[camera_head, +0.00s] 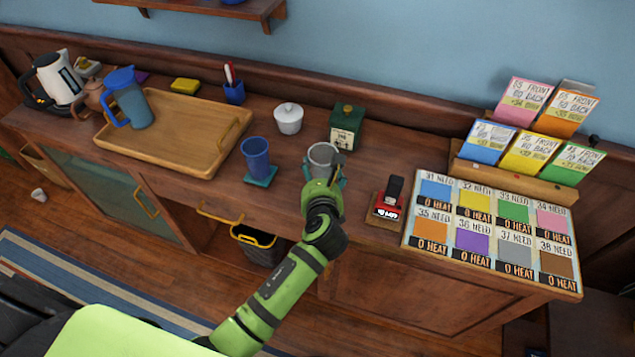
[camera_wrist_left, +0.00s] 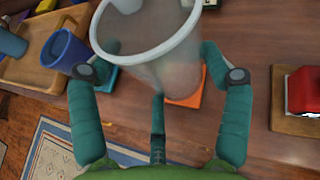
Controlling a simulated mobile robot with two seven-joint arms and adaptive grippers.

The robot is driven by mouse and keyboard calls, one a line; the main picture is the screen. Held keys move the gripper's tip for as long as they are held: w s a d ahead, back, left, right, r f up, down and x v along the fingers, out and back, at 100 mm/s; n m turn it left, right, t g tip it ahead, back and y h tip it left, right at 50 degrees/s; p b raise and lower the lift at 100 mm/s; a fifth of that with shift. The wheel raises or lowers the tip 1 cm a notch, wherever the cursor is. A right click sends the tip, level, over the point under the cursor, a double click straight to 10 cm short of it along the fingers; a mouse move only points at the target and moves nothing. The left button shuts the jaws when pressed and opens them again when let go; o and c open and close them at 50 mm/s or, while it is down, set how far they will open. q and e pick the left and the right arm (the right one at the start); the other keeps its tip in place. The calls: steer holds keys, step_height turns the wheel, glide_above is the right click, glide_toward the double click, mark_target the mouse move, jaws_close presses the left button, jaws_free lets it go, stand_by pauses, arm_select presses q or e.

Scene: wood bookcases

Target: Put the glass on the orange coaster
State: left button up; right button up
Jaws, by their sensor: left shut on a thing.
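The clear grey glass (camera_head: 323,155) stands upright between the fingers of my left gripper (camera_head: 323,176), near the front of the wooden counter. My left gripper is shut on the glass. In the left wrist view, the wide rim of the glass (camera_wrist_left: 150,50) fills the upper middle, with green fingers on both sides. The orange coaster (camera_wrist_left: 190,98) shows beneath the glass in that view, partly hidden by it. I cannot tell whether the glass base touches the coaster. In the head view the coaster is hidden behind the gripper. My right gripper is not in view.
A blue cup (camera_head: 255,153) stands on a teal coaster (camera_head: 261,178) left of the glass. A red-and-black device (camera_head: 388,204) is to the right, beside a card board (camera_head: 492,228). A wooden tray (camera_head: 165,153) lies left.

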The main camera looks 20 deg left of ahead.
arm_select(q)
steer(key=shift+w+a+f, duration=0.5)
steer(key=shift+w, duration=0.2)
step_height(320, 180, down, 4)
steer(key=shift+f, duration=0.15)
